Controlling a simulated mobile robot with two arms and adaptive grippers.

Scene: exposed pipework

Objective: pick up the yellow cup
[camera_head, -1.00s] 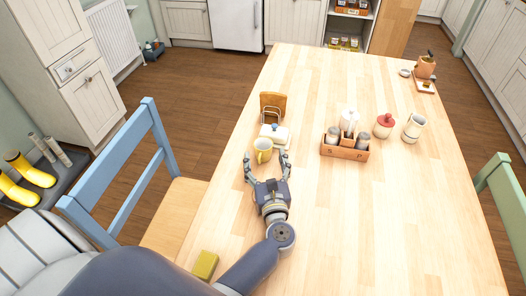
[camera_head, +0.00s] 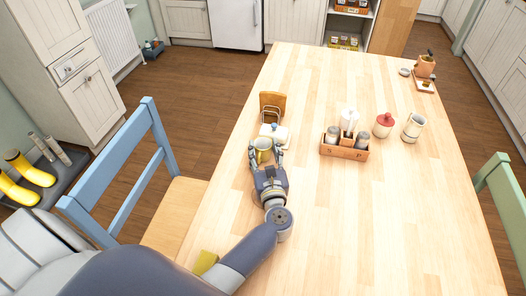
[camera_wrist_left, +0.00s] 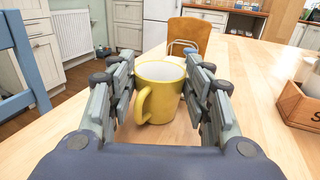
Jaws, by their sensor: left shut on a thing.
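The yellow cup (camera_head: 262,145) stands upright on the wooden table (camera_head: 330,215), in front of a white butter dish (camera_head: 274,134). My left gripper (camera_head: 266,153) reaches it from the near side and is shut on it, one finger on each side. In the left wrist view the yellow cup (camera_wrist_left: 158,92) sits between the two fingers of the left gripper (camera_wrist_left: 158,88), with its handle turned toward me and to the left. The cup appears to rest on the table. My right gripper is in neither view.
A wooden holder (camera_head: 345,150) with shakers and a bottle stands to the right, with a red-lidded jar (camera_head: 384,125) and a pale mug (camera_head: 414,127) beyond. The table's right-hand front is clear.

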